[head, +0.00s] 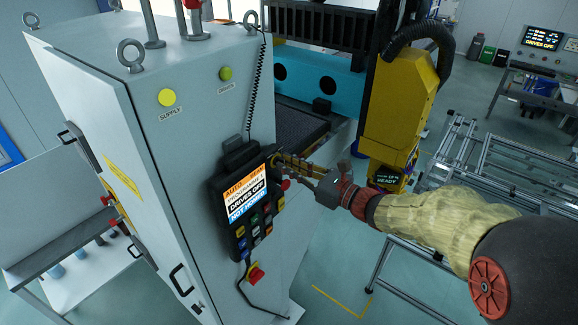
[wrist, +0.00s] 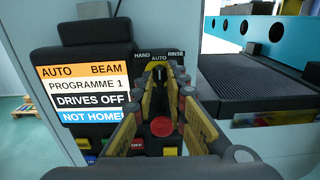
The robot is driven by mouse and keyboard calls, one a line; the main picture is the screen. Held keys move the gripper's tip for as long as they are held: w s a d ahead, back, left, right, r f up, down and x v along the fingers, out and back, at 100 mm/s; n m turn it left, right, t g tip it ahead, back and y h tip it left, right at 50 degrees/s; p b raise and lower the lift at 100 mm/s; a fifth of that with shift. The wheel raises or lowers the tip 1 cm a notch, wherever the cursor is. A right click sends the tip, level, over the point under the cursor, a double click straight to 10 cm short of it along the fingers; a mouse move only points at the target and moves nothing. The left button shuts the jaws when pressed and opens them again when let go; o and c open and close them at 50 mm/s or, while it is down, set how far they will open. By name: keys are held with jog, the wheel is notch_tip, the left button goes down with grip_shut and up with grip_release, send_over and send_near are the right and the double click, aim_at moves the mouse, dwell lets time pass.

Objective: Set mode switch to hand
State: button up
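The mode switch (wrist: 158,72) is a small dark knob at the top of the control pendant's right side. The labels HAND, AUTO and RINSE arc over it from left to right. The knob seems to point up to AUTO, and the pendant screen (wrist: 85,92) reads AUTO BEAM. My gripper (wrist: 162,82) is open, with its yellow-sided fingers either side of the knob in the picture. Whether they touch it I cannot tell. In the head view my gripper (head: 282,160) reaches the pendant (head: 222,208) from the right and hides the switch.
A red button (wrist: 161,127) sits below the switch between my fingers, with coloured buttons lower down. A grey cabinet (head: 195,120) carries the pendant. A red-and-yellow rotary switch (head: 256,275) sits below it. A dark ribbed bed (wrist: 255,83) lies to the right.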

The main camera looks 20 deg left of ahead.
grip_shut()
jog(key=shift+f+b, duration=0.1)
jog(key=shift+b, duration=0.55)
jog(key=n+b, duration=0.8)
jog(key=b, duration=0.9)
jog(key=shift+s+f+n, duration=0.1)
jog(key=shift+n, duration=0.2)
jog(key=shift+b, duration=0.3)
jog(key=shift+o, duration=1.7)
grip_release()
jog(key=shift+o, duration=0.2)
